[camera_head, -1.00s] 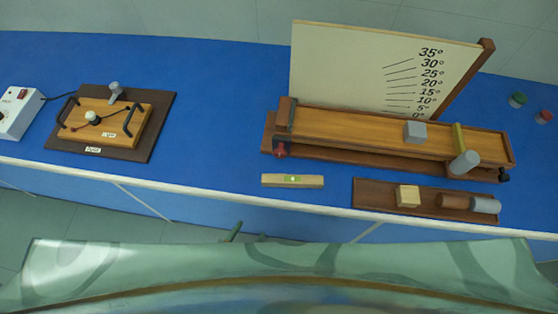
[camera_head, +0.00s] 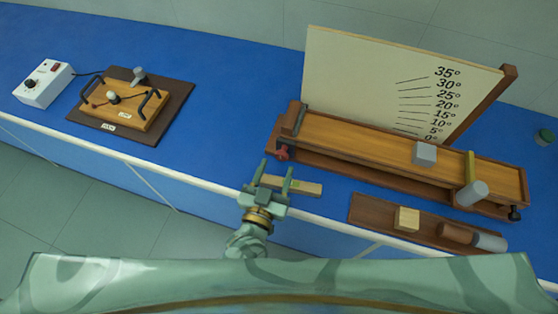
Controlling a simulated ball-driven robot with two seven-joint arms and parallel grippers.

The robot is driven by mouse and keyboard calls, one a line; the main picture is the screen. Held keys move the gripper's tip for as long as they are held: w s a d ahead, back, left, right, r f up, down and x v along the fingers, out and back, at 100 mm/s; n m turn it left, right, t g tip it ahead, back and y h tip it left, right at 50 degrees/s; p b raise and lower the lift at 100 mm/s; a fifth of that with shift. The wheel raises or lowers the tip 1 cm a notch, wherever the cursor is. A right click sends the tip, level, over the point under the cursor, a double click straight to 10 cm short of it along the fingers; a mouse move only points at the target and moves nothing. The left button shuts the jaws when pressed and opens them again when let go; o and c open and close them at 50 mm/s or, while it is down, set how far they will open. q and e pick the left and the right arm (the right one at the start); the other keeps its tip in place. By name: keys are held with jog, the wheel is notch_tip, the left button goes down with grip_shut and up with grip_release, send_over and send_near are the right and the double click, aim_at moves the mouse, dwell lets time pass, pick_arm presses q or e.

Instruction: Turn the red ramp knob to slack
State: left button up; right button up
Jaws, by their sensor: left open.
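The red ramp knob (camera_head: 282,153) sits at the lower left end of the wooden ramp (camera_head: 375,146), on its front side. My left gripper (camera_head: 275,171) is open, its two fingers pointing at the bench's back. It is just in front of the knob and apart from it as far as I can see. A small wooden spirit level (camera_head: 304,188) lies partly behind the gripper's fingers, and no object is clearly held. My right gripper is not in view.
A grey block (camera_head: 424,153) and a grey cylinder (camera_head: 471,193) are on the ramp. A tray (camera_head: 366,210) with a wooden block (camera_head: 406,219) and cylinders stands in front. An angle board (camera_head: 350,75) rises behind.

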aim_at(281, 158)
pick_arm(q)
jog(key=shift+x, duration=1.65)
jog(key=c, duration=0.9)
jog(key=shift+c, duration=0.2)
